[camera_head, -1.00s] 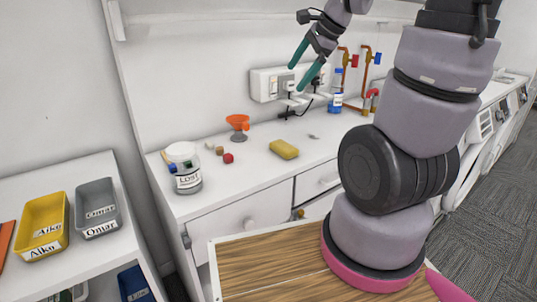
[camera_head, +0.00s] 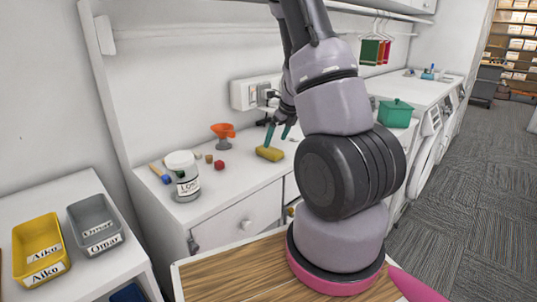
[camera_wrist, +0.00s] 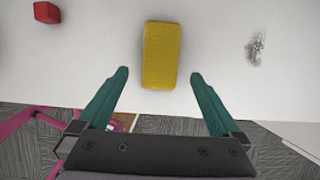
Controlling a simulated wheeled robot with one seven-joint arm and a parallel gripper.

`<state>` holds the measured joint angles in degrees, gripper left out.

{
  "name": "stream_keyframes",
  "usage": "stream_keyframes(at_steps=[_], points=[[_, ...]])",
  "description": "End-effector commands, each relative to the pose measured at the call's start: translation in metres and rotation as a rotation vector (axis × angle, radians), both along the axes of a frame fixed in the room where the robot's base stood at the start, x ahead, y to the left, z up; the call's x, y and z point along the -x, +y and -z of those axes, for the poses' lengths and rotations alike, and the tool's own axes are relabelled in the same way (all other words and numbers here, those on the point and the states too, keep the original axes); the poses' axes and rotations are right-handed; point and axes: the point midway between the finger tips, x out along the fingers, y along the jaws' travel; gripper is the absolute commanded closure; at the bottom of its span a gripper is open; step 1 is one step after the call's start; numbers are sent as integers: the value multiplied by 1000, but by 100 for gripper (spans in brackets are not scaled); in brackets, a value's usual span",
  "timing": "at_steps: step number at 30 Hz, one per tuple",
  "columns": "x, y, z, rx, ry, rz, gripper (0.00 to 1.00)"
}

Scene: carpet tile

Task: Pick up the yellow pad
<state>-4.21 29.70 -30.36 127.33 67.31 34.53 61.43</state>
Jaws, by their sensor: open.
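The yellow pad (camera_head: 270,153) lies flat on the white counter, and its long side runs away from my gripper in the wrist view (camera_wrist: 161,55). My gripper (camera_head: 278,133) is just above and beside the pad in the head view. In the wrist view, the two green fingers of my gripper (camera_wrist: 158,73) are spread wide and empty. The pad's near end lies between the fingertips in that picture, with gaps on both sides. I cannot tell the exact height of the fingertips above the counter.
A red block (camera_head: 219,165), an orange funnel (camera_head: 222,131) and a labelled jar (camera_head: 184,178) stand left of the pad. A socket box (camera_head: 250,92) is on the wall behind. Yellow (camera_head: 40,271) and grey bins (camera_head: 95,245) sit at lower left.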

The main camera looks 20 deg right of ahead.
Motion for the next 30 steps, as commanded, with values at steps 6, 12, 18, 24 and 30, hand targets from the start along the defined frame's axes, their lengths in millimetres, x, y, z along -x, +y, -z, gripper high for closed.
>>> stream_keyframes(at_steps=[6, 12, 18, 24, 30], points=[[-9, 3, 18, 1, 2, -2, 0], [-21, 8, 44, 1, 2, -1, 0], [-25, 9, 51, 1, -2, -1, 0], [-25, 9, 50, 1, -1, -3, 23], [-25, 9, 50, 0, -1, -2, 88]])
